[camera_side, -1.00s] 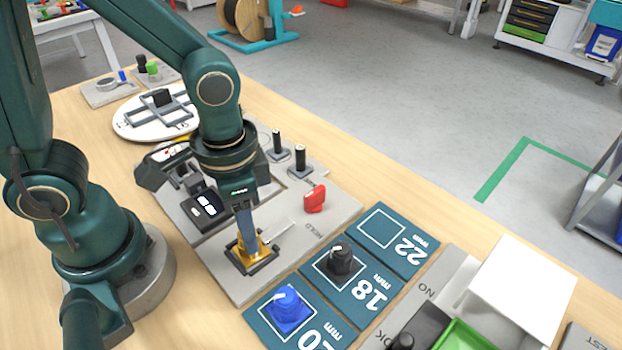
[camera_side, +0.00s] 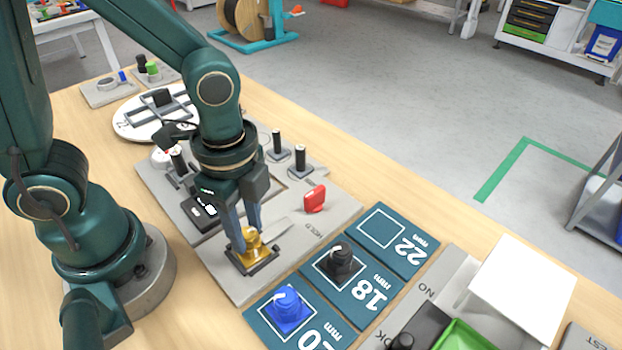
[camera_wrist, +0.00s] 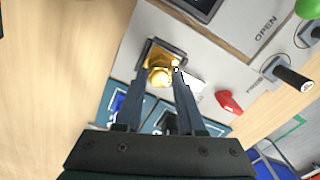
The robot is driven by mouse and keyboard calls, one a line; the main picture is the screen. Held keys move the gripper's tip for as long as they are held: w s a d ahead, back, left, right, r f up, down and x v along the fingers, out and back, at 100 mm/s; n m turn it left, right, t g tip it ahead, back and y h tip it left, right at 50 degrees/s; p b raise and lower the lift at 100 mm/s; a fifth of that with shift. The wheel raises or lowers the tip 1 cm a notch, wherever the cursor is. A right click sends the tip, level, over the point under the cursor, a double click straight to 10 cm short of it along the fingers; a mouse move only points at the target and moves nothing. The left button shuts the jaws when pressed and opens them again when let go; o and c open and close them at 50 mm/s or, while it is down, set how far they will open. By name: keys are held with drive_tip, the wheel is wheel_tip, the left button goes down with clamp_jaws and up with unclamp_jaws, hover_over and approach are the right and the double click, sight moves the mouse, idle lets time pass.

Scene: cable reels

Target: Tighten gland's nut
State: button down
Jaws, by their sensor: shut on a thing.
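The brass-yellow gland (camera_side: 250,251) stands upright in a dark square holder (camera_side: 262,266) on the grey board. Its nut (camera_side: 253,236) is at the top, between the fingers of my gripper (camera_side: 244,233), which points straight down. In the wrist view the yellow gland (camera_wrist: 163,56) sits between the tips of my gripper (camera_wrist: 160,75), one finger on each side. My gripper is shut on the nut. The fingers hide part of the gland in the side view.
A red handle (camera_side: 314,199) stands right of the gland. A blue gland (camera_side: 287,308) and a black gland (camera_side: 340,262) sit on teal mats in front; the 22 mm mat (camera_side: 392,238) is empty. Black posts (camera_side: 300,158) rise behind. A white block (camera_side: 522,285) stands at right.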

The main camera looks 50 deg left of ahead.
drive_tip(key=m, duration=0.9)
drive_tip(key=shift+m, duration=0.7)
drive_tip(key=m, duration=0.7)
drive_tip(key=c, duration=0.5)
unclamp_jaws()
drive_tip(key=shift+c, duration=0.2)
